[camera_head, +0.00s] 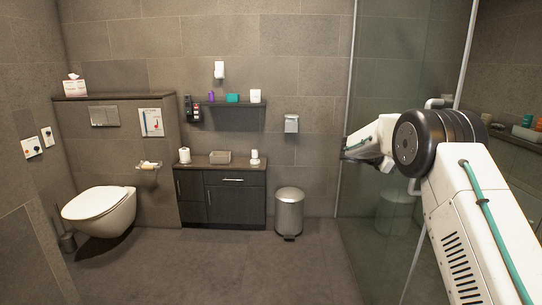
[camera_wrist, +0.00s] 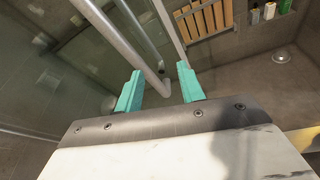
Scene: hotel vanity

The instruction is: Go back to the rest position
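My white arm with black joints comes in from the right in the head view. Its end, with my gripper (camera_head: 350,150), is in front of the glass panel; the fingers can hardly be made out there. In the wrist view my gripper (camera_wrist: 159,70) has two teal fingers set well apart, with no object held between them. A metal bar (camera_wrist: 125,45) shows between and past the fingertips; I cannot tell how far beyond them it is.
The glass panel (camera_head: 395,80) stands beside my arm. A toilet (camera_head: 100,208), a dark cabinet (camera_head: 222,198) and a metal bin (camera_head: 289,211) stand along the back. A wooden slatted piece (camera_wrist: 205,18) shows in the wrist view. The floor (camera_head: 200,270) ahead is clear.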

